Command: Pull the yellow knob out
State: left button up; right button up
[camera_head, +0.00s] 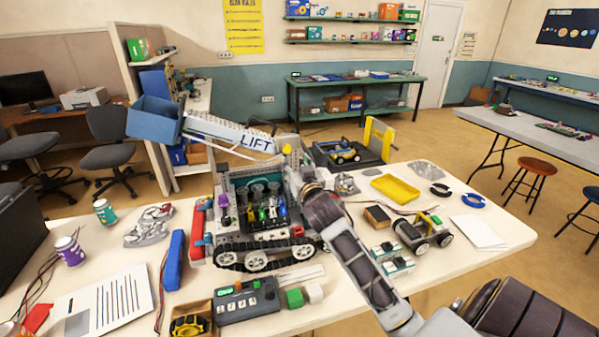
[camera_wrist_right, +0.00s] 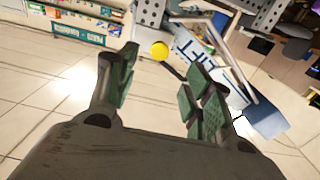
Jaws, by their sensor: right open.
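The small round yellow knob (camera_head: 287,149) shows near the right end of the arm marked LIFT on the tracked model (camera_head: 262,230). In the right wrist view, the knob (camera_wrist_right: 159,50) lies ahead of the gap between my fingers, with no finger seen touching it. My right gripper (camera_wrist_right: 158,70) is open and empty, with green pads on its fingers. In the head view my right gripper (camera_head: 296,164) is close to the knob, partly hidden behind my own wrist. My left gripper is not in view.
The tracked model stands on a pale table (camera_head: 120,262); its LIFT arm (camera_head: 228,132) carries a blue bucket (camera_head: 153,119) at the left. A control box (camera_head: 247,300), a yellow tray (camera_head: 395,188) and a small wheeled vehicle (camera_head: 424,232) are nearby.

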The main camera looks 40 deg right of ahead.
jog(key=shift+v, duration=1.65)
